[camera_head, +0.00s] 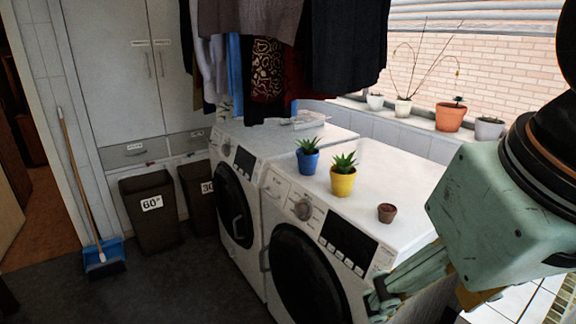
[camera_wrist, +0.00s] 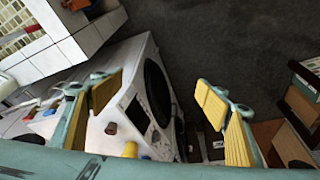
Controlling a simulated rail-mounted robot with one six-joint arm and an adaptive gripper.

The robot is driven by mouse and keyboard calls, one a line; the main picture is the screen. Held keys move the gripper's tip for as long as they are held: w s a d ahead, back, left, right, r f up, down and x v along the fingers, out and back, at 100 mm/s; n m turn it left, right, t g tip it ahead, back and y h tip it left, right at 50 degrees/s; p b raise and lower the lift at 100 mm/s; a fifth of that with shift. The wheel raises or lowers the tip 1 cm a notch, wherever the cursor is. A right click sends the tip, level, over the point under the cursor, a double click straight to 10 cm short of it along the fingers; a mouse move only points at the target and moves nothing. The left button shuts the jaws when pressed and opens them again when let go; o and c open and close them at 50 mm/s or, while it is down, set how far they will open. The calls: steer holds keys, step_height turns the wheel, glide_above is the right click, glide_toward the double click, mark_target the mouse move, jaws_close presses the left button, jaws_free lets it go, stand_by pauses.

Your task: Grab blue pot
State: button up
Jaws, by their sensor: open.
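The blue pot (camera_head: 307,162) holds a green succulent and stands upright on top of the washing machines, near the seam between them. A yellow pot (camera_head: 343,184) with a similar plant stands just to its right and nearer the camera; it also shows in the wrist view (camera_wrist: 131,149). My gripper (camera_head: 384,298) is at the lower right, in front of the near machine and well apart from the blue pot. In the wrist view, its yellow-padded fingers (camera_wrist: 160,95) are spread wide with nothing between them. I cannot clearly make out the blue pot in the wrist view.
A small brown pot (camera_head: 386,213) stands right of the yellow pot on the near washing machine (camera_head: 400,180). Clothes (camera_head: 345,45) hang above the back of the far machine (camera_head: 240,137). Several pots line the windowsill. Dark bins (camera_head: 150,212) and a broom stand at left.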

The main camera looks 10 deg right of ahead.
steer(key=w+d+r+n+h+p, duration=0.1)
steer(key=w+r+n+p, duration=0.35)
steer(key=w, duration=0.85)
steer(key=w+d+r+n+h+p, duration=0.1)
steer(key=w+d+r+n+p, duration=0.25)
steer(key=w, duration=1.05)
steer(key=w+r+n+h+p, duration=0.1)
steer(key=w+r+n+p, duration=0.4)
steer(key=w, duration=0.8)
steer(key=w+a+f+n+t+p, duration=0.1)
steer(key=w+f+n+p, duration=0.25)
steer(key=w, duration=0.55)
steer(key=w+a+f+n+p, duration=0.25)
steer(key=w+n, duration=0.25)
steer(key=w, duration=0.4)
steer(key=w+a+f+n+p, duration=0.2)
steer(key=w+f+n+p, duration=0.1)
steer(key=w, duration=0.4)
steer(key=w+a+f+n+p, duration=0.2)
steer(key=w+f+n+p, duration=0.2)
steer(key=w+f, duration=0.4)
steer(key=shift+a+f+n+t, duration=0.2)
steer(key=shift+a+n+t, duration=0.2)
steer(key=shift+n, duration=0.45)
steer(key=shift+w, duration=0.1)
